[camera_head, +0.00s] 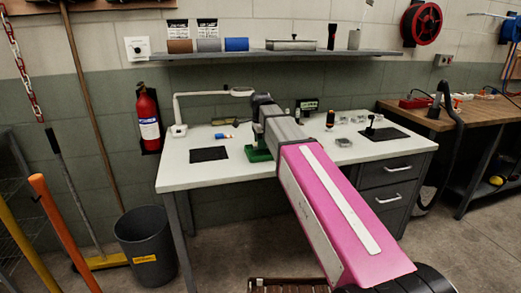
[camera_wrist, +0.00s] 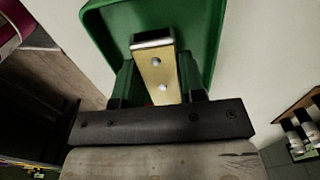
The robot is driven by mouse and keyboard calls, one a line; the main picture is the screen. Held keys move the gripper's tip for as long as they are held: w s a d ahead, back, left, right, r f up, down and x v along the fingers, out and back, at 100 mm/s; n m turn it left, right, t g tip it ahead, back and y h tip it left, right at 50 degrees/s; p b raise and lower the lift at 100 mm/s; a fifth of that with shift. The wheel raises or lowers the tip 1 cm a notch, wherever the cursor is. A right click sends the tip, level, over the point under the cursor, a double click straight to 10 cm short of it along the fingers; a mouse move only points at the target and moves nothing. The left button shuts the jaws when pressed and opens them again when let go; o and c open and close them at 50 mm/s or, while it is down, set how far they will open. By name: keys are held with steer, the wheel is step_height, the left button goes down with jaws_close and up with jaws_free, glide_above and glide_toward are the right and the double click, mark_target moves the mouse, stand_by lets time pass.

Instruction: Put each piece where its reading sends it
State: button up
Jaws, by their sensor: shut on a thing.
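In the wrist view my gripper (camera_wrist: 157,80) is shut on a flat brass-coloured piece (camera_wrist: 155,72) with two round rivets or holes and a pale metal end. The piece lies between the fingers over a green tray (camera_wrist: 209,20). I cannot tell whether it touches the tray. In the head view the green tray (camera_head: 258,156) stands on the white bench, partly hidden by my arm. A small meter with a green display (camera_head: 308,104) stands behind my arm. A small blue and orange item (camera_head: 223,136) lies on the bench to the left.
Black mats lie on the bench at left (camera_head: 208,155) and right (camera_head: 385,134). A white lamp (camera_head: 180,129) arches over the left back. A shelf (camera_head: 275,55) hangs above. The white bench top (camera_head: 185,180) is clear at front left.

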steer(key=shift+f, duration=1.45)
steer(key=shift+f, duration=0.15)
steer(key=o, duration=1)
step_height(320, 180, up, 12)
steer(key=shift+r, duration=0.2)
steer(key=shift+s, duration=0.1)
